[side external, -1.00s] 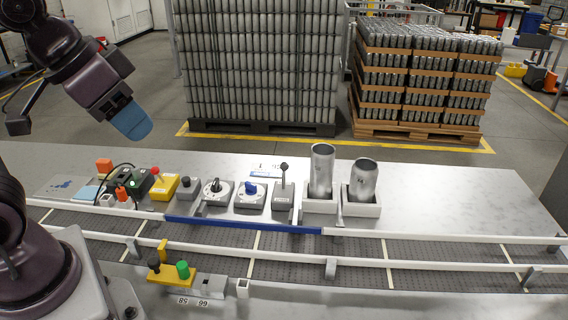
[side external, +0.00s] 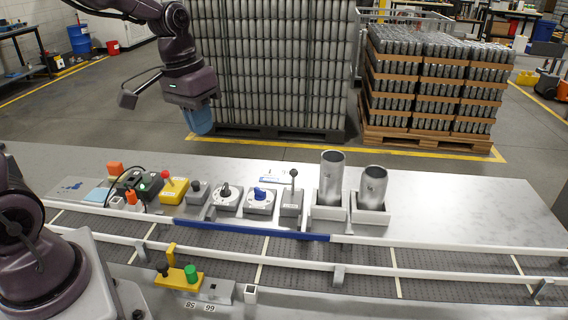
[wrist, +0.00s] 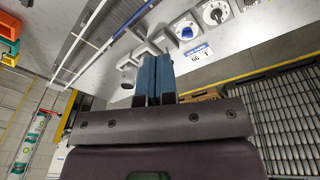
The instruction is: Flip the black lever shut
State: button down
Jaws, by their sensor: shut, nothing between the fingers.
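The black lever (side external: 293,183) stands upright on its grey box, between the blue-knobbed dial and the nearer can holder. Its knob is dark and points up. My gripper (side external: 199,121), with blue fingers, hangs in the air behind and above the left part of the row of controls, well apart from the lever. In the wrist view the blue fingers (wrist: 154,76) are together with nothing between them. The lever itself is hard to make out in the wrist view, near or behind the fingers.
Left of the lever are a blue-knobbed dial (side external: 260,199), a black-pointer dial (side external: 227,197) and a yellow box with a red button (side external: 172,190). To its right, two metal cans (side external: 331,175) stand in white holders. A conveyor (side external: 365,271) runs in front. The table's right end is clear.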

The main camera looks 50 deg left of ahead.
aim_at(293, 182)
jog(key=w+a+f+t+h, duration=0.1)
jog(key=w+a+f+h, duration=0.4)
jog(key=w+a+f, duration=1)
jog(key=w+m, duration=0.1)
jog(key=w+m+t, duration=0.1)
jog(key=w+m, duration=0.1)
jog(key=w+a+r+m, duration=0.1)
jog(key=w, duration=0.1)
jog(key=shift+t, duration=0.4)
jog(key=w+d+f, duration=0.3)
jog(key=d+f, duration=0.4)
jog(key=d, duration=0.2)
jog(key=shift+w+f, duration=0.3)
